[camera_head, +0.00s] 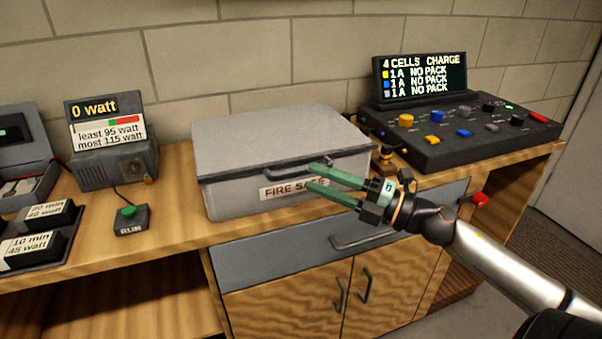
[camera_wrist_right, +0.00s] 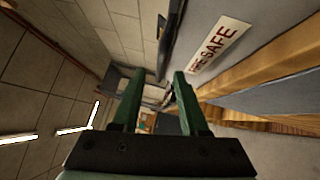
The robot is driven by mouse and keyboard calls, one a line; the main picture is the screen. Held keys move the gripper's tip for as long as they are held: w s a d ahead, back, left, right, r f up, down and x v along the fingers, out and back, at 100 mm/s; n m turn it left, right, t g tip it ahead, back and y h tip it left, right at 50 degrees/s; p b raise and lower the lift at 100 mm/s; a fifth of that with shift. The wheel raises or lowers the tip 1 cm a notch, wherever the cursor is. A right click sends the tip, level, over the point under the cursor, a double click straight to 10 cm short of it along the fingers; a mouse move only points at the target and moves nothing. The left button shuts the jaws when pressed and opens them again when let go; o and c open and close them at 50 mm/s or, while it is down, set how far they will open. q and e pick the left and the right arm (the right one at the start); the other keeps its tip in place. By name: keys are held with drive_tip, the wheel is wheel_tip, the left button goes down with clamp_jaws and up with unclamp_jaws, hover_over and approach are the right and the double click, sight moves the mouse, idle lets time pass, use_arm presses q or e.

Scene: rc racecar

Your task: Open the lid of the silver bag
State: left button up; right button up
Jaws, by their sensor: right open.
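The silver bag (camera_head: 275,140) is a grey box-shaped case with a "FIRE SAFE" label on its front, standing on the wooden bench with its lid closed. A dark handle (camera_head: 290,173) sits on the front edge of the lid. My right gripper (camera_head: 315,175) is open with green fingers, in front of the bag at the right end of the handle. The fingers cover part of the label. In the right wrist view the bag's label (camera_wrist_right: 219,45) is at upper right, beyond the open fingers (camera_wrist_right: 159,74). I cannot tell whether they touch the handle. My left gripper is not seen.
A black charger console (camera_head: 465,125) with a screen stands right of the bag. A watt meter (camera_head: 110,150) and a RUN button box (camera_head: 131,220) stand to the left. A grey drawer (camera_head: 290,250) is below the bag. A brick wall is behind.

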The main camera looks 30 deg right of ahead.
sight(301, 173)
drive_tip(key=shift+x, duration=2.25)
clamp_jaws()
